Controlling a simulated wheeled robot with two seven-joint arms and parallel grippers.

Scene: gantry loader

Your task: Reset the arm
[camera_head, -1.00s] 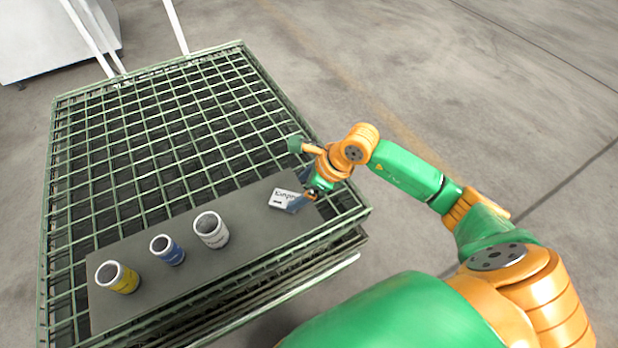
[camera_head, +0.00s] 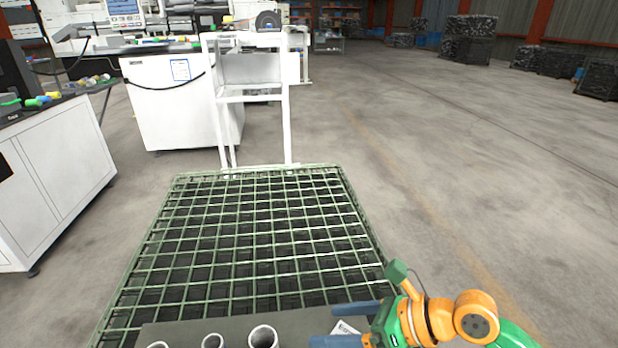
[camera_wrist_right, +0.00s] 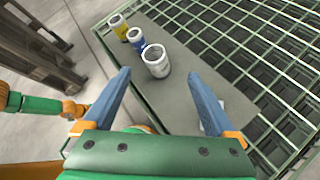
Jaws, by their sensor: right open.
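My right gripper (camera_head: 321,325) is at the bottom of the head view, above the grey board on the wire cage. Its two blue fingers are spread apart, with nothing between them. In the right wrist view the open fingers (camera_wrist_right: 158,72) frame the grey board (camera_wrist_right: 185,100). A white can (camera_wrist_right: 156,61) stands on the board beyond the fingertips, apart from them. A white printed item (camera_head: 345,328) shows beside the fingers in the head view, partly hidden. My left gripper is in neither view.
The green wire cage (camera_head: 176,230) carries the board. A blue-labelled can (camera_wrist_right: 136,39) and a yellow-labelled can (camera_wrist_right: 118,27) stand beside the white can. A white frame stand (camera_head: 289,110) and white cabinets (camera_head: 60,175) are farther back. Open concrete floor lies at right.

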